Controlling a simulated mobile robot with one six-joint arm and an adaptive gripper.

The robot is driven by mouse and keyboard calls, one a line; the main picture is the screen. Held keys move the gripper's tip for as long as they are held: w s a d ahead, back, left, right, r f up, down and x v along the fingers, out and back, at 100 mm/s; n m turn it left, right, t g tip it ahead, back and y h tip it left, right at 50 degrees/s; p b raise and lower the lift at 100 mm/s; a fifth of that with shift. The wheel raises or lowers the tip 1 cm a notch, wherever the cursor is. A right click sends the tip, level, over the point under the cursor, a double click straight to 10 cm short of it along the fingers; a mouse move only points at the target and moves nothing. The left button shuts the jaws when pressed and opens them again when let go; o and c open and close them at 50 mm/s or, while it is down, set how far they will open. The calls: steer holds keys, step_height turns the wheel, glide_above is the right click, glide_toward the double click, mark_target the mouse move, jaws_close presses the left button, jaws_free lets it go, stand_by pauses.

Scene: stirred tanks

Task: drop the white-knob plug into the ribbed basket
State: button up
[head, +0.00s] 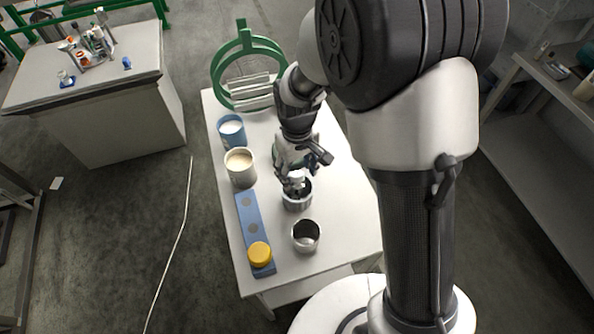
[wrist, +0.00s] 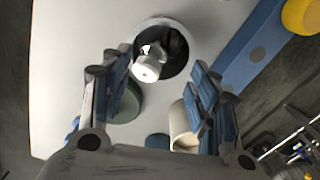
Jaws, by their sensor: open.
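The white-knob plug (wrist: 148,66) shows in the wrist view against the dark mouth of a round grey container (wrist: 177,26), apart from both fingers. I cannot tell how deep it sits or whether it rests on the bottom. In the head view this container (head: 297,205) stands on the table under my gripper (head: 293,186). I take it for the ribbed basket, but its ribs are not clear. My gripper (wrist: 157,70) is open, its blue-padded fingers on either side of the plug and pointing at the mouth. In the head view the gripper hides most of the plug.
A second metal container (head: 306,236) stands nearer the front. A blue rack (head: 248,218) with a yellow-topped plug (head: 260,254) lies at the left. A cream cup (head: 240,168) and a blue cup (head: 231,131) stand behind it. A green ring frame (head: 216,78) is at the table's back.

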step_height(320, 180, up, 11)
steer(key=shift+r, duration=0.15)
stand_by(1.0)
